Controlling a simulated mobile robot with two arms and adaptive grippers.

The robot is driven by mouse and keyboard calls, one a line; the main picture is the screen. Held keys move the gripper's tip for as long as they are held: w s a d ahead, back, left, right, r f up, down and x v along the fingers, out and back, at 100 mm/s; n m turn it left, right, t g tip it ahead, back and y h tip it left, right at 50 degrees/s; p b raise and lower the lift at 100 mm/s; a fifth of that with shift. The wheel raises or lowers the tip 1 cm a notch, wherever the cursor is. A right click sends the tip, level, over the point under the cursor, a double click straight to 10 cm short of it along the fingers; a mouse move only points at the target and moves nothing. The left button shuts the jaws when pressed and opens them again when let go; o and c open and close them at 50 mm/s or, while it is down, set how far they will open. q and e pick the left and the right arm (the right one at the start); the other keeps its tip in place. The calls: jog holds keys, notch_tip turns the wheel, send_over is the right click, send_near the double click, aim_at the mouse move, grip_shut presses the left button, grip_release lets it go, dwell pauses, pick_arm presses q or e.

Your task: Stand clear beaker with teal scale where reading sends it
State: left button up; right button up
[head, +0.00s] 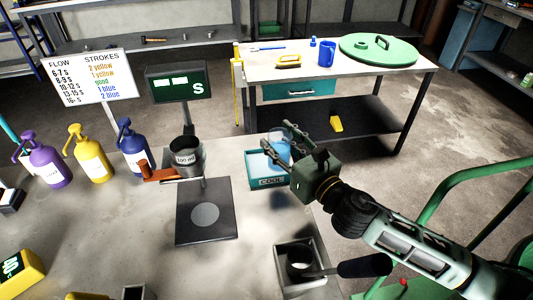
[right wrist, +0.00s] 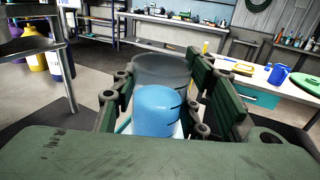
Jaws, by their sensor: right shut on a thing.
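In the right wrist view a clear, greyish beaker (right wrist: 160,68) with blue contents (right wrist: 157,110) and dark marks on its side stands between the fingers of my right gripper (right wrist: 165,105). The gripper is shut on it. In the head view my right gripper (head: 283,145) is over a teal tray labelled COOL (head: 268,182); the beaker is hard to make out there, and I cannot tell whether it touches the tray. A dark display (head: 176,84) shows white blocks and an S. A white board (head: 88,78) lists flow times and strokes. My left gripper is not in view.
A cup marked 100 ml (head: 187,157) sits in a stand with an orange handle, above a dark plate (head: 207,228). Purple (head: 48,165), yellow (head: 90,158) and blue (head: 132,150) pump bottles stand left. An open square box (head: 300,272) is at the near right edge.

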jog(key=shift+w+a+f+b, duration=0.3)
jog(key=shift+w+a+f, duration=0.2)
jog(key=shift+w+f, duration=0.7)
jog(key=shift+w+a+f+b, duration=0.25)
jog(key=shift+w+a+f, duration=0.2)
jog(key=shift+w+f, duration=0.75)
jog(key=shift+w+a+f+b, duration=0.3)
jog(key=shift+w+a+f, duration=0.35)
jog(key=shift+f, duration=1)
jog(key=shift+w+d+f, duration=0.1)
jog(key=shift+d, duration=0.05)
jog(key=shift+f, duration=0.15)
jog(key=o, duration=1.2)
